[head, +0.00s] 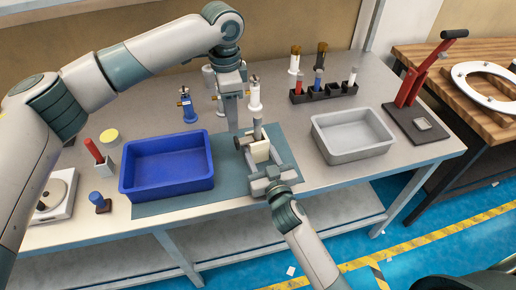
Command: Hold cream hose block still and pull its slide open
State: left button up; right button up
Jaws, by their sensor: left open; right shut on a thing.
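The cream hose block (260,152) stands near the middle of the bench, over the front of the teal mat, with a grey cylinder (257,130) rising from it. A small dark end shows at its left, perhaps part of its slide; I cannot tell how far the slide is out. My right gripper (262,166) comes from the front and is shut on the block. My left gripper (232,128) points down just behind and left of the block. It is open, seems empty, and its fingertips are small and hard to make out.
A blue bin (167,190) stands left of the block, and a grey bin (352,150) stands to the right. A dark rack (323,94) holding several parts is at the back. Two fittings (188,108) (254,98) stand near my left gripper. A red lever press (412,90) is at the right end.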

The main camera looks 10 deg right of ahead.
pick_arm(q)
notch_tip(320, 180, down, 10)
jog(key=shift+r, duration=0.15)
dwell(0.6)
jog(key=c, duration=0.7)
jog(key=shift+c, duration=0.2)
jog(key=shift+a, duration=0.7)
jog(key=o, duration=0.9)
jog(key=shift+s, duration=0.1)
jog(key=shift+d+r, duration=0.1)
